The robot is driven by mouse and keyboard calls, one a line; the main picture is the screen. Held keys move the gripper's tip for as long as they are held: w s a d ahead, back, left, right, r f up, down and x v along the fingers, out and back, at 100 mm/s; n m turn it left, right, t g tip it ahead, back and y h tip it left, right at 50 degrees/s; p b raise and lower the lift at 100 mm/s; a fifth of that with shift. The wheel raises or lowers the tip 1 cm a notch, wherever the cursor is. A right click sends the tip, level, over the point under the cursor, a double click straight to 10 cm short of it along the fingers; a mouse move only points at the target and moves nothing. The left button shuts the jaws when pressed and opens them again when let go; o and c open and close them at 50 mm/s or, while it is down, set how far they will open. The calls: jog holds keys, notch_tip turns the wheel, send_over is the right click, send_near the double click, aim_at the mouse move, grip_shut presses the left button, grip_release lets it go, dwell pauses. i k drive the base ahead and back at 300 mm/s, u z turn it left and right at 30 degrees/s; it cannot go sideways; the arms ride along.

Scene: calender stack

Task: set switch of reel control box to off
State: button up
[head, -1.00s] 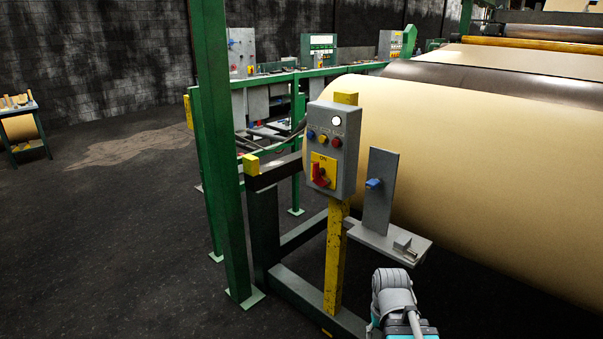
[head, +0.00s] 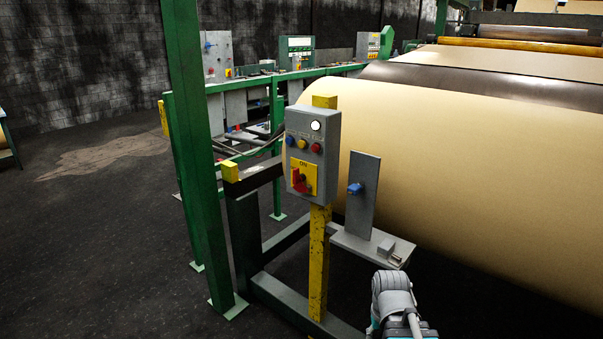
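The reel control box (head: 312,155) is a grey box on a yellow post (head: 319,260), left of centre in the head view. On its face are a white lamp (head: 316,126) and blue, yellow and red buttons. Below them is a red rotary switch (head: 299,181) on a yellow plate (head: 306,171) with "ON" printed at its top. The switch handle looks tilted; its exact setting is hard to tell. Part of my arm shows at the bottom edge, right of and below the box. My gripper's fingers are not in view.
A grey plate with a blue knob (head: 355,188) and a small shelf (head: 372,245) stand right of the box. A large tan paper roll (head: 470,190) fills the right. A green post (head: 196,150) and dark frame stand left. The floor (head: 90,240) at far left is clear.

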aim_at(299, 186)
jog(key=i, duration=0.85)
jog(key=u, duration=0.05)
